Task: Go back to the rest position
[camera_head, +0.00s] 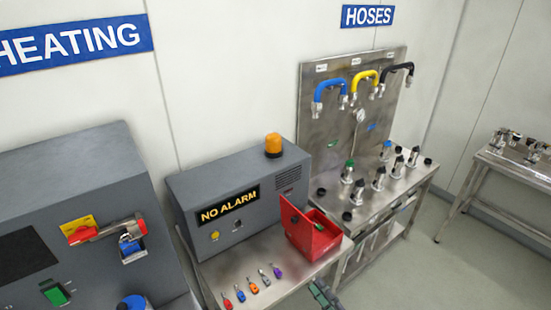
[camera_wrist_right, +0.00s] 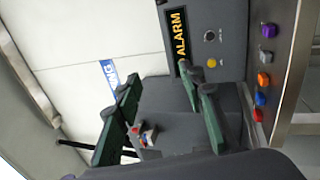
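My right gripper (camera_head: 322,294) shows only as dark green finger parts at the bottom edge of the head view, in front of the steel table with the red box. In the right wrist view its green fingers (camera_wrist_right: 165,112) stand wide apart with nothing held between them. The gripper is clear of the table and the tagged keys or locks. My left gripper is in neither view.
A grey alarm box (camera_head: 235,195) reading "NO ALARM", an open red box (camera_head: 310,238) and several coloured tagged items (camera_head: 253,288) are on the steel table. The heating cabinet (camera_head: 70,190) stands left, the hose bench (camera_head: 400,195) right. Open floor (camera_head: 440,270) lies at lower right.

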